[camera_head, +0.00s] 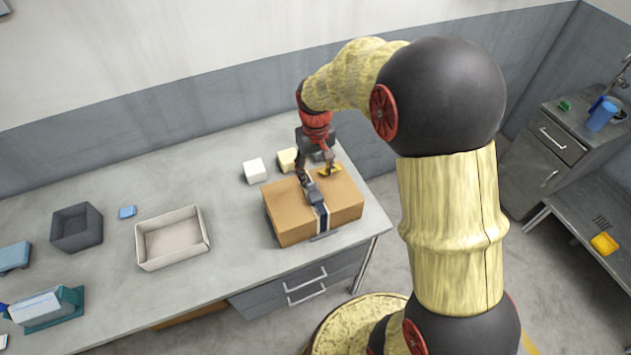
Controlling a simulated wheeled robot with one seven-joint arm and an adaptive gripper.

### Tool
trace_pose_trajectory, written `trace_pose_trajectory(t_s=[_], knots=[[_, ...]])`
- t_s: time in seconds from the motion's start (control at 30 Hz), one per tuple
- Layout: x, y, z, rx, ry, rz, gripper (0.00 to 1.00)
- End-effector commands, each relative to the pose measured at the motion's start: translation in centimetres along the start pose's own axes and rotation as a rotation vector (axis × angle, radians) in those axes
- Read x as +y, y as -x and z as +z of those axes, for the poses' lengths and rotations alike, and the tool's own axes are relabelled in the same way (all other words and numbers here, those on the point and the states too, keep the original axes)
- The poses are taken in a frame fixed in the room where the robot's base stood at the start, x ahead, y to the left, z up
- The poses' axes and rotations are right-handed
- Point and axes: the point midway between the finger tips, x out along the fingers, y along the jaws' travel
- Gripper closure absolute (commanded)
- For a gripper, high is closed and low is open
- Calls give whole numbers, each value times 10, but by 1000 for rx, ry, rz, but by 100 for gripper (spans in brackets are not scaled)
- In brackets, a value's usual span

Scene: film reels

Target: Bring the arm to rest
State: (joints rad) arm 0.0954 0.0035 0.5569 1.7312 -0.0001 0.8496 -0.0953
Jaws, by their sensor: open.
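My gripper (319,185) is at the end of my arm, above the right part of the worktable (105,275). Its fingers are apart, directly over the top of a brown cardboard box (283,218). From this view I cannot tell whether the fingertips touch the box. A dark strip with a pale edge runs down the front of the box below the fingers.
A white block (255,171) and a cream block (287,159) stand behind the box. An open pale tray (143,253) and a grey bin (77,245) stand to the left, with a small blue block (127,212) between. The table's front middle is clear. A cabinet with a blue cup (601,115) is at right.

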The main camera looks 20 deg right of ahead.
Motion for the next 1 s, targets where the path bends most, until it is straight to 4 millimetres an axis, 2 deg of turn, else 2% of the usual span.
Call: trace_pose_trajectory(t_s=[0.2,0.77,0.9,1.0], knots=[[0,13,0,0,0,0,48],[0,12,2,-6,-14,-1,48],[-3,2,31,-52,-31,-4,48],[-6,15,56,-45,-44,-3,48]])
